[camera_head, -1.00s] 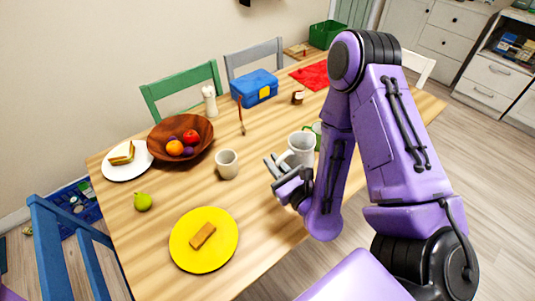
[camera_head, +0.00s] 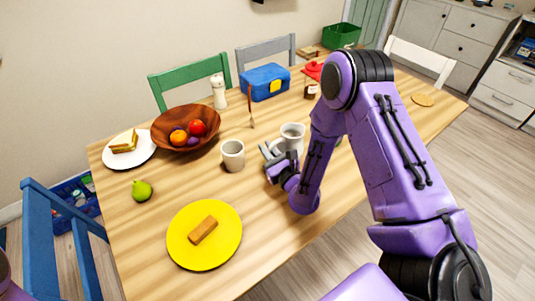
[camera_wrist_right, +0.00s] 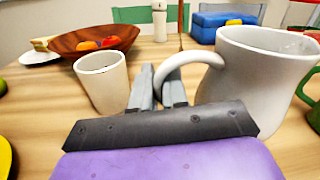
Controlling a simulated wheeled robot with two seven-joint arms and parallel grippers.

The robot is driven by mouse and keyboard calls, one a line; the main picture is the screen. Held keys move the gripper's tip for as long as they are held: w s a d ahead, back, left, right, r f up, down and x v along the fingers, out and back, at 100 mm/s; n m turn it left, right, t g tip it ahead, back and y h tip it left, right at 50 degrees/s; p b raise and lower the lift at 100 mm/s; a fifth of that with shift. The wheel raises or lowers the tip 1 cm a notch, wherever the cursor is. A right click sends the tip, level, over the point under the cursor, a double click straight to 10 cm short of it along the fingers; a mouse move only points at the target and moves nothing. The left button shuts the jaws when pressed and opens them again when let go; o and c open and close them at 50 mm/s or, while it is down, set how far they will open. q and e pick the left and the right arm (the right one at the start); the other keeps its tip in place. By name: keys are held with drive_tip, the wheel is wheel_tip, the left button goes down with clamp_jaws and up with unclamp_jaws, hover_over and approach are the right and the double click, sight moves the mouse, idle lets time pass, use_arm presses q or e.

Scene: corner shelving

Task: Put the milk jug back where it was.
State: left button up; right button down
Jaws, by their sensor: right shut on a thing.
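The milk jug (camera_head: 292,135) is a white-grey jug with a curved handle, upright over the middle of the table, at the right in the right wrist view (camera_wrist_right: 262,75). My right gripper (camera_head: 272,158) is shut on its handle, with the fingers at the handle's lower end in the wrist view (camera_wrist_right: 160,92). I cannot tell whether the jug's base touches the table; the gripper hides part of it. My left gripper is not in view.
A pale cup (camera_head: 232,155) stands close left of the jug. A green mug (camera_wrist_right: 312,100) is at its right. A yellow plate (camera_head: 225,245), wooden fruit bowl (camera_head: 165,142), pepper mill (camera_head: 218,92) and blue box (camera_head: 262,78) stand around. Bare wood lies between the cup and plate.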

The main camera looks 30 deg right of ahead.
drive_tip(key=shift+f, duration=0.9)
drive_tip(key=c, duration=1.1)
unclamp_jaws()
drive_tip(key=shift+f, duration=0.1)
drive_tip(key=shift+c, duration=0.2)
drive_tip(key=shift+s, duration=0.3)
drive_tip(key=s+b, duration=0.2)
drive_tip(key=s, duration=0.3)
drive_tip(key=s+b, duration=0.2)
drive_tip(key=s, duration=0.3)
drive_tip(key=shift+s+a, duration=0.2)
drive_tip(key=shift+s, duration=0.55)
